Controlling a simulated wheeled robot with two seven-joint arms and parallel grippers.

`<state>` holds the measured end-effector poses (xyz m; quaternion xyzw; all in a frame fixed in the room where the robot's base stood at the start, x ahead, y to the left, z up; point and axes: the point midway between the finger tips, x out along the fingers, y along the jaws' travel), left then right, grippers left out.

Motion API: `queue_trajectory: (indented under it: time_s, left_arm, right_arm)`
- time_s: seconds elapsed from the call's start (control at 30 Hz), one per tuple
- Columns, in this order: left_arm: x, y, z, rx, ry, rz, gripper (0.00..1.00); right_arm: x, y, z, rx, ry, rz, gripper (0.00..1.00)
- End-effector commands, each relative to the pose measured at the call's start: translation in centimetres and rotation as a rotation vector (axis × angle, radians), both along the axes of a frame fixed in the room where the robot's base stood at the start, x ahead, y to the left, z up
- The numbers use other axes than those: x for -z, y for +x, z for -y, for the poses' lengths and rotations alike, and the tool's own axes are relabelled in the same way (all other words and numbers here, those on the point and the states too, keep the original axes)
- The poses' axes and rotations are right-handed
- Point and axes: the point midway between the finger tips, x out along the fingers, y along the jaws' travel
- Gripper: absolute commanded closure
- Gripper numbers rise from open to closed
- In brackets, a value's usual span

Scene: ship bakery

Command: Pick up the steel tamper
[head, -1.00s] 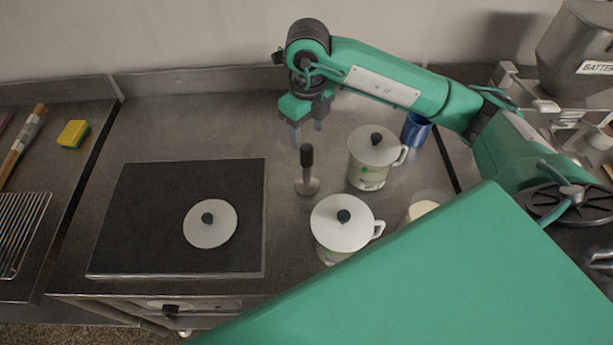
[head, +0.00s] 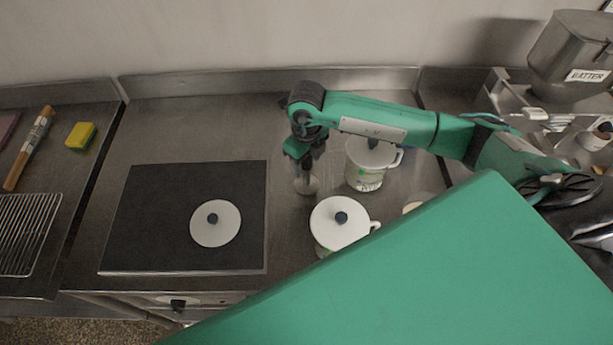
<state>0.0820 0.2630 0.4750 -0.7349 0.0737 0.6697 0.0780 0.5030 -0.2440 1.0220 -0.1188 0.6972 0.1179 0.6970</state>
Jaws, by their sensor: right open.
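The steel tamper (head: 307,184) stands upright on the steel counter, left of the two lidded white mugs. Its round base shows; its dark handle is mostly hidden by my right gripper. My right gripper (head: 305,163) is right over the tamper with its fingers pointing down around the handle's height. It is open. I cannot tell whether a finger touches the handle. My left gripper is not in view.
A white lidded mug (head: 364,178) stands close right of the tamper, and another lidded mug (head: 340,225) stands in front of it. A black griddle plate (head: 150,220) with a white lid disc (head: 215,223) lies to the left. A yellow sponge (head: 80,136) is farther left.

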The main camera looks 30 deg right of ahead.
Motion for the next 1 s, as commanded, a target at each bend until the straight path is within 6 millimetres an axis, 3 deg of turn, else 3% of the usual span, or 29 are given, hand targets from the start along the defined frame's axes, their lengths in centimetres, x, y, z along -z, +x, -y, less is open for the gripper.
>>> queue_trajectory:
  time_s: [0.13,0.37,0.77,1.0]
  left_arm:
    - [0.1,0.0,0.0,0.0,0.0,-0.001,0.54]
    - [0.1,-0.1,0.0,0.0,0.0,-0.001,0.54]
    - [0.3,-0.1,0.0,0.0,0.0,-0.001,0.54]
    - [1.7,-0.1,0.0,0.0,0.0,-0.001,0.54]
  right_arm:
    - [0.0,0.0,0.0,0.0,0.0,0.0,0.5]
    - [0.0,0.0,0.0,0.0,0.001,0.001,0.94]
    - [-0.6,0.1,0.0,0.001,0.002,0.003,0.94]
    - [-3.6,0.2,-0.1,-0.001,0.003,0.008,0.94]
